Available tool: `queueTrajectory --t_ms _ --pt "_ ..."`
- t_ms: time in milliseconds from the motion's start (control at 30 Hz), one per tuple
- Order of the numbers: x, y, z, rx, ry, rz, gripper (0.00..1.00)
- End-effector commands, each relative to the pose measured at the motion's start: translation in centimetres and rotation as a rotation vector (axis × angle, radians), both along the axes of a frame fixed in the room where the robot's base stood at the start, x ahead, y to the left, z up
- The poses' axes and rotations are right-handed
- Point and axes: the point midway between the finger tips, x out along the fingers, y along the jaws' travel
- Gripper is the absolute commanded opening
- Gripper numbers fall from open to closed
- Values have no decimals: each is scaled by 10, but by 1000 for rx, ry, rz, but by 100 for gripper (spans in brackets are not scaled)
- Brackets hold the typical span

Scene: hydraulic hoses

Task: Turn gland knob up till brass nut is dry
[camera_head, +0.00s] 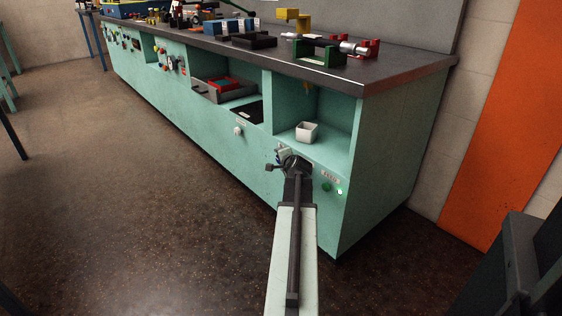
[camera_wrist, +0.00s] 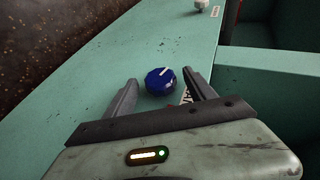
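A dark blue knob (camera_wrist: 160,82) with a white pointer line sits on the green cabinet front in the wrist view. The pointer line slants to the upper right. My gripper (camera_wrist: 159,77) is open, with one finger on each side of the knob and visible gaps between. In the head view my gripper (camera_head: 283,160) is at the cabinet front, below the open bay, and largely covers the knob. A small brass-coloured fitting (camera_head: 306,87) hangs at the top of that bay. It is too small to tell whether it is wet.
A white cup (camera_head: 307,132) stands on the bay floor below the fitting. A green button (camera_head: 326,187) and a lit green lamp (camera_head: 339,192) are right of my gripper. A pale knob (camera_head: 238,131) is on the panel to the left. Open floor lies left of the cabinet.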

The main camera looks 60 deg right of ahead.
Motion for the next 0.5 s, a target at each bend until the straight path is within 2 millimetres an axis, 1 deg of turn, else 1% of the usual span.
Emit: queueTrajectory --t_ms 133,233,500 --pt "-3 3 3 0 0 0 64" --pt "-10 11 9 1 -1 0 64" --pt "-44 44 33 1 -1 -2 64"
